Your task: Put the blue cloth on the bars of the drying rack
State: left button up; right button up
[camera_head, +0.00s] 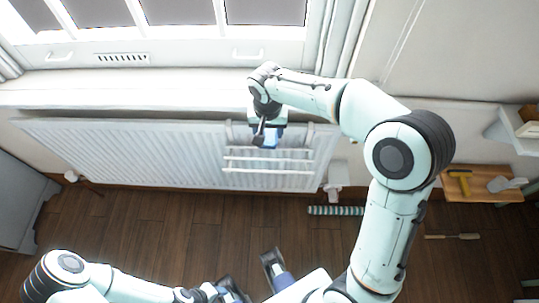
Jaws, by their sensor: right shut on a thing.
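The drying rack (268,171) has white bars and hangs on the front of the radiator under the window. My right gripper (267,138) is above the upper bars of the rack and is shut on the blue cloth (271,139). Only a small patch of the cloth shows by the fingers; the gripper hides part of it. I cannot tell whether the cloth touches a bar. My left gripper (232,291) is low at the bottom edge of the view, away from the rack. Its fingers do not show clearly.
The white radiator (130,150) runs along the wall below the windowsill (130,88). A striped roll (336,210) and a stick (452,237) lie on the floor. A grey cabinet (20,205) stands at left.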

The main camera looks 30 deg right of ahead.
aim_at(269, 160)
notch_tip(269, 160, down, 13)
jog(key=shift+f+b, duration=0.1)
jog(key=shift+b, duration=0.8)
jog(key=shift+f, duration=0.1)
jog(key=o, duration=1)
jog(key=shift+r, duration=0.25)
jog(key=r, duration=0.4)
jog(key=s+r+p, duration=0.1)
jog(key=r, duration=0.6)
jog(key=shift+s+a+r+p, duration=0.15)
jog(key=shift+a+r+p, duration=0.2)
jog(key=shift+r+p, duration=0.05)
